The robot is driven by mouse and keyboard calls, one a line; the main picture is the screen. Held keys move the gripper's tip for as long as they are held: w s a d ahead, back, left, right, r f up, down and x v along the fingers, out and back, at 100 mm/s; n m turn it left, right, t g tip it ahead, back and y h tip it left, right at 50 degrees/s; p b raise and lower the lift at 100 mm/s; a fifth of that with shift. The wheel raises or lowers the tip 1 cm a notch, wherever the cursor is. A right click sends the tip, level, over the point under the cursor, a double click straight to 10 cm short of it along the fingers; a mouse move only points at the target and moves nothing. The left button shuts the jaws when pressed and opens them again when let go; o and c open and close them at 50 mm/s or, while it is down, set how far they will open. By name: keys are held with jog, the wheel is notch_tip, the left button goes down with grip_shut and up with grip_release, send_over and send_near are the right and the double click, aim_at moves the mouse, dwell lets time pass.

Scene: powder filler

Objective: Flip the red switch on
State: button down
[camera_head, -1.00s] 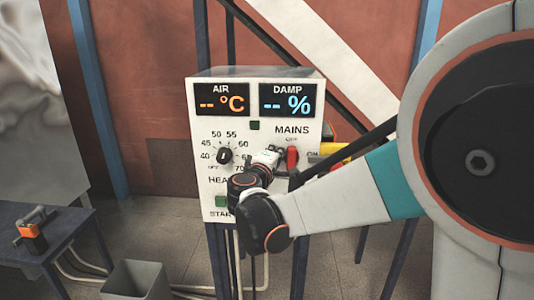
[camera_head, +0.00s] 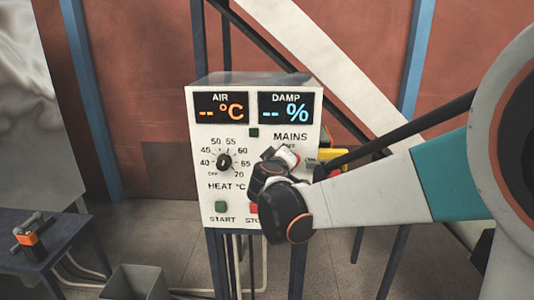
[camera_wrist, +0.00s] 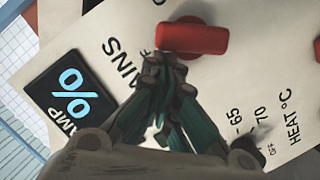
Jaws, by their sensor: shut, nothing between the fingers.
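The red switch (camera_wrist: 193,39) under the MAINS label shows in the wrist view as a red lever on the white panel. In the head view my gripper (camera_head: 283,155) is in front of the panel below the MAINS label. The white control box (camera_head: 203,140) carries AIR (camera_head: 221,108) and DAMP (camera_head: 286,107) displays, both showing dashes.
A black HEAT dial (camera_head: 224,162) sits left of my gripper, above a green START button (camera_head: 221,206) and a partly hidden red button (camera_head: 253,208). A yellow part (camera_head: 334,157) is at the box's right. A grey bin (camera_head: 135,283) stands lower left.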

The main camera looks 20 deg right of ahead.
jog(key=d+m, duration=0.1)
jog(key=m, duration=0.1)
jog(key=s+d+m+y, duration=0.1)
jog(key=m, duration=0.1)
jog(key=shift+d+r+y+p, duration=0.1)
jog(key=shift+d+y+p, duration=0.15)
jog(key=shift+y+p, duration=0.05)
jog(key=shift+s+d+f+m+y, duration=0.1)
jog(key=shift+d+m+y, duration=0.15)
jog(key=shift+m, duration=0.35)
jog(key=shift+s+d+f+m+y, duration=0.15)
jog(key=shift+d+m, duration=0.2)
jog(key=shift+m, duration=0.25)
jog(key=shift+d+f, duration=0.1)
jog(key=shift+d, duration=0.25)
notch_tip(320, 180, up, 4)
jog(key=p, duration=0.2)
jog(key=shift+w+p, duration=0.15)
jog(key=shift+p, duration=0.2)
jog(key=v, duration=1)
jog(key=shift+f, duration=0.15)
